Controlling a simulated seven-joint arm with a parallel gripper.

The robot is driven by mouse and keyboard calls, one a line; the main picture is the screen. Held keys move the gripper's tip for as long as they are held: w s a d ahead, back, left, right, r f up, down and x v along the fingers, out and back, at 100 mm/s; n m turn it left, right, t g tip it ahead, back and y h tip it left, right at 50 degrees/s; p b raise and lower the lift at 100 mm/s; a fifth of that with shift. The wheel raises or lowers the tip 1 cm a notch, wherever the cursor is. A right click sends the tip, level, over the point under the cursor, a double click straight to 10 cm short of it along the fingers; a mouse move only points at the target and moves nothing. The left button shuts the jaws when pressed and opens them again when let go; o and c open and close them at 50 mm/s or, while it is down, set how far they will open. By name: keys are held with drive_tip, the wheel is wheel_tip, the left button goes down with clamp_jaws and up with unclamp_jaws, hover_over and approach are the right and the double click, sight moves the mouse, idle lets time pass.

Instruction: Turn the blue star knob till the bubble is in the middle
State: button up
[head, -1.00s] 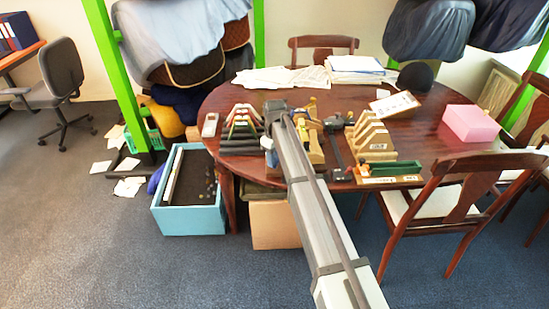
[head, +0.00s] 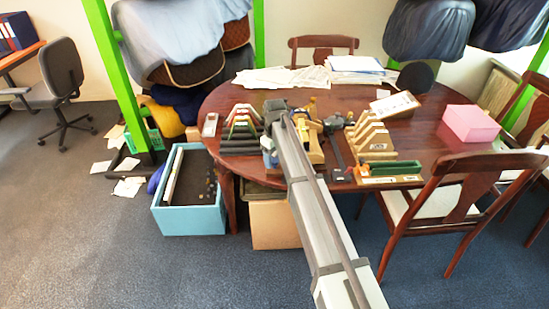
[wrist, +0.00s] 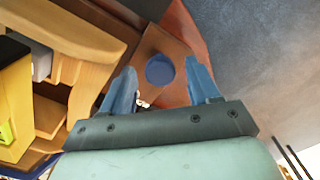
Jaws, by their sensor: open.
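The blue knob (wrist: 160,70) shows in the wrist view as a round blue face on a brown wooden part (wrist: 165,45); its star points cannot be made out. My gripper (wrist: 161,80) is open, with one blue finger at the left of the knob and one at its right. Gaps show between knob and fingers in the picture; whether they are level with it in depth is unclear. A bright yellow-green patch (wrist: 5,132) at the left edge may be the level vial; no bubble can be read. In the head view my arm hides the knob.
A pale wooden fixture (wrist: 62,45) stands close at the left in the wrist view. On the round table (head: 225,98) are coloured racks (head: 240,130), a wooden slotted rack (head: 370,137), a green tray (head: 392,168) and a pink box (head: 470,124). A blue bin (head: 190,222) stands on the floor.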

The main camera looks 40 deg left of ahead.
sight(275, 160)
wheel_tip(275, 160, up, 14)
idle(0.6)
drive_tip(key=shift+f, duration=0.15)
idle(0.3)
drive_tip(key=w+d+f+m+g+h, duration=0.1)
drive_tip(key=w+d+f+m, duration=0.1)
drive_tip(key=d+f, duration=0.9)
drive_tip(key=w+d+f+m+h, duration=0.15)
drive_tip(key=d+f, duration=0.65)
drive_tip(key=d, duration=0.8)
drive_tip(key=s+d+f+m+g, duration=0.25)
drive_tip(key=d+f+m, duration=0.25)
drive_tip(key=d+f, duration=1.3)
drive_tip(key=s+d+f+m+g+y, duration=0.1)
drive_tip(key=s+d+f+m, duration=0.1)
drive_tip(key=s+d+f, duration=0.45)
drive_tip(key=s+d+f+m+g, duration=0.15)
drive_tip(key=s+d+f, duration=0.25)
drive_tip(key=s+d, duration=0.55)
drive_tip(key=s+d+f+m, duration=0.3)
drive_tip(key=s+d, duration=0.3)
drive_tip(key=s, duration=0.3)
drive_tip(key=s+d+f+m+y, duration=0.1)
drive_tip(key=s+d+f+m, duration=0.1)
drive_tip(key=s+d, duration=0.4)
drive_tip(key=s+f, duration=0.1)
drive_tip(key=s, duration=0.1)
drive_tip(key=shift+s+f+m+g, duration=0.2)
drive_tip(key=shift+s+m+g, duration=0.2)
